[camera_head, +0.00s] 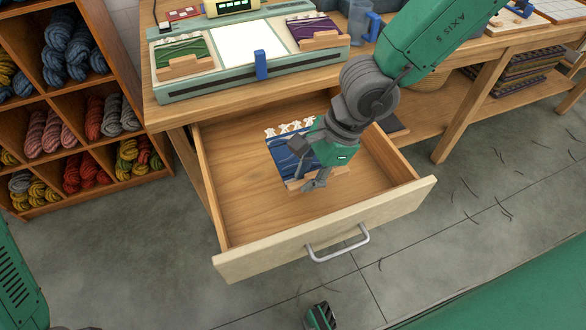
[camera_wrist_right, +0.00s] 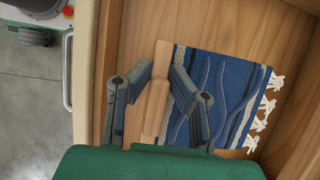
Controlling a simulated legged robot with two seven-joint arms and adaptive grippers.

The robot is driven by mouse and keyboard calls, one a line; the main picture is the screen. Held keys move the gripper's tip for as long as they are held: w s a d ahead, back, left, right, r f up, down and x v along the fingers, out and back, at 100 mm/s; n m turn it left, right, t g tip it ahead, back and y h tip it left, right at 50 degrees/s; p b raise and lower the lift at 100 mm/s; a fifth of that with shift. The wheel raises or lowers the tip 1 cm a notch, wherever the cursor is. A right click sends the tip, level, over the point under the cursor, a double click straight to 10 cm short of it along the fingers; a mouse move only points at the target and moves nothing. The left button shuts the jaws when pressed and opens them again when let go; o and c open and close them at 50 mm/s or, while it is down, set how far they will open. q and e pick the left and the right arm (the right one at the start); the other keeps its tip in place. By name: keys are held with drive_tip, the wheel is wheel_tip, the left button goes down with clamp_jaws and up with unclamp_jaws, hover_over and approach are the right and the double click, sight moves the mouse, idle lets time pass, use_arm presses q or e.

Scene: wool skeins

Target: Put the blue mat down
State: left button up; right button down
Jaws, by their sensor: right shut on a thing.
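The blue mat (camera_head: 283,158) is inside the open wooden drawer (camera_head: 240,218). It has wavy stripes, a white fringe at the far end and a wooden bar at the near end. My right gripper (camera_head: 318,180) reaches down into the drawer at the bar. In the right wrist view, my right gripper's fingers (camera_wrist_right: 158,88) are on both sides of the wooden bar, with the blue mat (camera_wrist_right: 228,90) spread to the right. I cannot tell whether the mat touches the drawer floor. My left gripper does not show.
The drawer's front panel with its metal handle (camera_head: 338,246) stands toward me. The bench above holds a pale green tray (camera_head: 205,82) with a green mat and a purple mat. Shelves of wool skeins (camera_head: 78,130) stand at left. Bare drawer floor surrounds the blue mat.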

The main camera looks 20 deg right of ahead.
drive_tip(key=b, duration=0.4)
hover_over(298, 213)
drive_tip(key=d, duration=0.2)
wheel_tip(298, 213, down, 6)
drive_tip(key=shift+s+a+f, duration=0.1)
drive_tip(key=shift+a+f, duration=0.2)
drive_tip(key=shift+f, duration=0.2)
wheel_tip(298, 213, down, 3)
drive_tip(key=shift+f+b, duration=0.1)
drive_tip(key=shift+b, duration=0.75)
drive_tip(key=shift+d, duration=0.1)
drive_tip(key=c, duration=1.5)
unclamp_jaws()
drive_tip(key=shift+o, duration=0.2)
